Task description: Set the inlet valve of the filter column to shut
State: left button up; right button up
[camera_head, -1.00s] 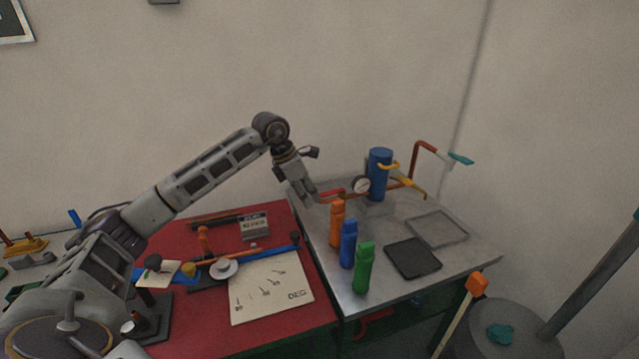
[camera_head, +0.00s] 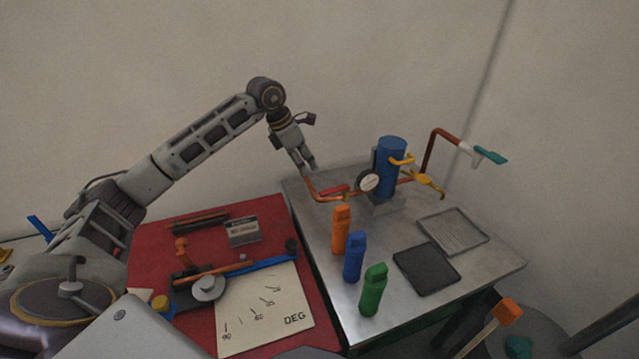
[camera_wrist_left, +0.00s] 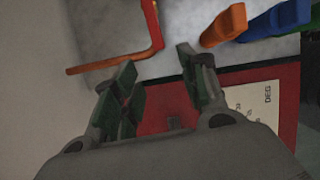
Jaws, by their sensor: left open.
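The blue filter column (camera_head: 391,165) stands on the metal bench with a round gauge (camera_head: 369,183) at its left. A copper-orange pipe (camera_head: 318,198) runs from the left toward the column, with a red lever (camera_head: 334,190) lying roughly along it. A yellow lever (camera_head: 430,182) is on the column's right side. My left gripper (camera_head: 308,165) is open and empty, just above the pipe's bent left end and left of the red lever. In the left wrist view its fingers (camera_wrist_left: 160,82) are spread, with the pipe (camera_wrist_left: 110,62) beyond them. My right gripper is not in view.
Orange (camera_head: 341,230), blue (camera_head: 353,257) and green (camera_head: 373,290) bottles stand in front of the pipe. A black pad (camera_head: 426,269) and a grey tray (camera_head: 453,231) lie to the right. The red mat (camera_head: 150,245) holds tools.

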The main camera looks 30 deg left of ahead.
pick_arm(q)
send_near(322, 193)
jog(key=p+x, duration=0.1)
jog(key=x, duration=0.5)
jog(key=shift+d+f, duration=0.1)
jog(key=shift+w+d+f, duration=0.15)
jog(key=shift+w+f, duration=0.1)
jog(key=shift+f, duration=0.5)
grip_shut()
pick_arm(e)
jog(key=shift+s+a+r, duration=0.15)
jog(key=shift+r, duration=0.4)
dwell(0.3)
